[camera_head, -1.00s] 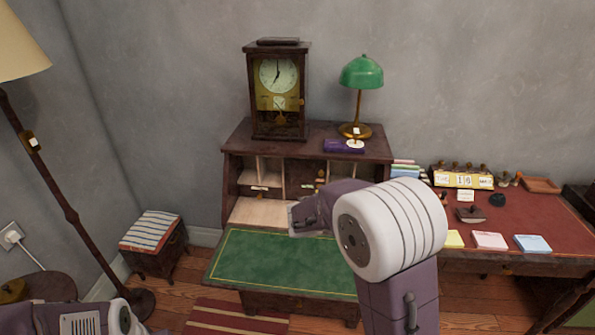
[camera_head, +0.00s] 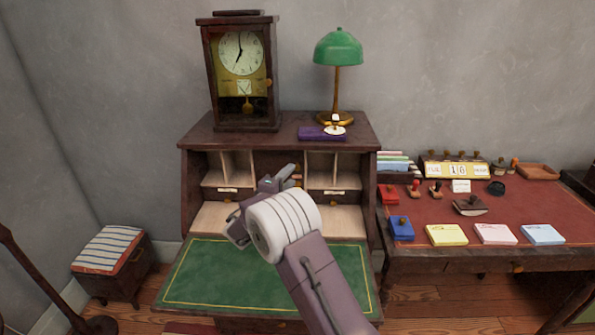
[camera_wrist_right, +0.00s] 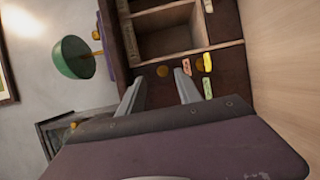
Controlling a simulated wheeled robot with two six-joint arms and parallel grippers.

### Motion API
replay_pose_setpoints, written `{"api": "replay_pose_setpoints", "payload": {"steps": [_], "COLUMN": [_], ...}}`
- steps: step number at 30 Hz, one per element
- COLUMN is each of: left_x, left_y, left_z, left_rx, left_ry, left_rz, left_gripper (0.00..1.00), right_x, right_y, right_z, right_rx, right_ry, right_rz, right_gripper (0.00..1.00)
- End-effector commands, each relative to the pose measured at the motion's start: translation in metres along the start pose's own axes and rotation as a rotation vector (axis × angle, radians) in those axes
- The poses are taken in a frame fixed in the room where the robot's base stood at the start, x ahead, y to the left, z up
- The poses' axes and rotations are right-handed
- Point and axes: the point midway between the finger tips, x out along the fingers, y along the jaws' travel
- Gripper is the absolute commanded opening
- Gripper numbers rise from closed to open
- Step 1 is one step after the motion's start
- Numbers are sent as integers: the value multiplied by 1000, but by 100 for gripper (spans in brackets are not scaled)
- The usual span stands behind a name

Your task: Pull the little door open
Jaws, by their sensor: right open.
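My right gripper (camera_head: 286,176) is in front of the compartments. I cannot tell how much depth separates the tips from the knob. My left gripper is out of view.
The desk (camera_head: 200,270) has a green-topped flap folded down below my right arm. A clock (camera_head: 240,75), a green lamp (camera_head: 338,50) and a purple box (camera_head: 318,133) stand on top. Pale pigeonholes flank the door. A red-topped table (camera_head: 440,205) with stamps and pads is at right.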

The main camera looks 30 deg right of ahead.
Motion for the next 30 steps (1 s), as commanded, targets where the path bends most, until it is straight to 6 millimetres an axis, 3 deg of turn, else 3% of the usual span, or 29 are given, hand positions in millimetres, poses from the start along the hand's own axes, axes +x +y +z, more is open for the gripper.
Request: {"api": "replay_pose_setpoints", "payload": {"steps": [3, 6, 17, 21, 22, 30], "left_x": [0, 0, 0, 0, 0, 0], "left_y": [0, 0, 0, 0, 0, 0], "left_z": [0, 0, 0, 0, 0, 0], "left_rx": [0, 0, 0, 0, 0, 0], "left_ry": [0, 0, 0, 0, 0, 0], "left_rz": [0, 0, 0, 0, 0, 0], "left_gripper": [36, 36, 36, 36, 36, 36], "right_x": [26, 37, 32, 30, 30, 29], "right_y": [-1, 1, 14, 16, 16, 16], "right_z": [1, 1, 2, 3, 3, 2], "right_rx": [0, 1, 3, 4, 4, 5], "right_ry": [-4, -2, 0, 0, 0, 1], "right_rz": [-1, 1, 19, 21, 21, 23], "right_gripper": [41, 41, 41, 5, 0, 0]}}
